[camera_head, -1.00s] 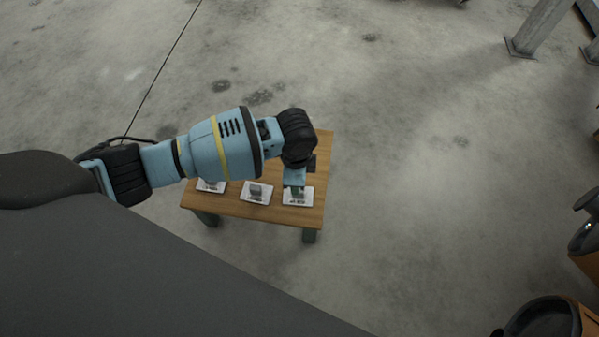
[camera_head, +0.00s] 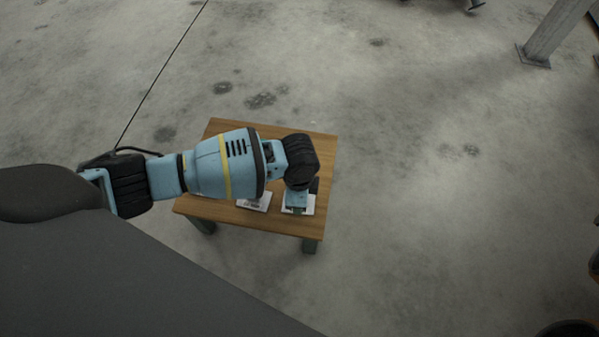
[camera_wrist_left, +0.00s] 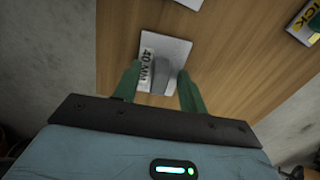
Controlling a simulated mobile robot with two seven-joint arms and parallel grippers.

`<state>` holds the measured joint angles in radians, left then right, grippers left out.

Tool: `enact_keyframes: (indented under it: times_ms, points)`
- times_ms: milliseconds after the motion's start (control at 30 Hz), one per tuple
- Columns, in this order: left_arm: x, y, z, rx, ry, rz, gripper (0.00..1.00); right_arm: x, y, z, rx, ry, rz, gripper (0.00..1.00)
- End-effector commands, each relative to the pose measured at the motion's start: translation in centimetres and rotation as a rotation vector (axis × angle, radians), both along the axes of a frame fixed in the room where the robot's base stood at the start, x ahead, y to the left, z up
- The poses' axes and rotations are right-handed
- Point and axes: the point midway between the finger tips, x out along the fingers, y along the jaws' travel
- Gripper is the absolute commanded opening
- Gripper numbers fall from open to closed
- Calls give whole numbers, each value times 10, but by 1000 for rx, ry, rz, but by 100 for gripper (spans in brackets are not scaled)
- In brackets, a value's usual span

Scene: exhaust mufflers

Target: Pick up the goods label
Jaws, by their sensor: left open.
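A white goods label (camera_wrist_left: 172,50) with black print lies flat on the wooden table, with a grey block-like part on it. In the left wrist view the two green fingers of my left gripper (camera_wrist_left: 158,86) are apart, one on each side of the grey part, with nothing clamped. In the head view my left gripper (camera_head: 297,208) is over the right-hand label (camera_head: 308,204), partly covering it. Whether the fingers touch the label cannot be told. My right gripper is not in view.
The small wooden table (camera_head: 225,210) stands on open concrete floor. Another label (camera_head: 254,203) lies left of my gripper, partly under my arm. In the left wrist view, a label with yellow and green (camera_wrist_left: 304,24) lies at the upper right. A metal post (camera_head: 550,35) stands far right.

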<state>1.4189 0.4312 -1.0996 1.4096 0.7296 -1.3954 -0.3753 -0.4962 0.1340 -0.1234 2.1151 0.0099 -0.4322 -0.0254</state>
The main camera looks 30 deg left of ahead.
Motion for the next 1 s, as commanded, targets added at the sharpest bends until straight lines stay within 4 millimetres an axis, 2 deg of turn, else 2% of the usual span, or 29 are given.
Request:
enact_keyframes:
  times_ms: [133, 433, 767, 1000]
  points:
    - [0, 0, 1, 0, -1, 0, 39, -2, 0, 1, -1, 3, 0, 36]
    - [0, 0, 1, 0, 0, 0, 0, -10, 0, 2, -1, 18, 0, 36]
    - [0, 0, 2, 0, 0, 0, 0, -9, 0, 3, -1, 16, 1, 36]
    - [0, 0, 16, 0, 0, -1, 0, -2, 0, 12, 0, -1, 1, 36]
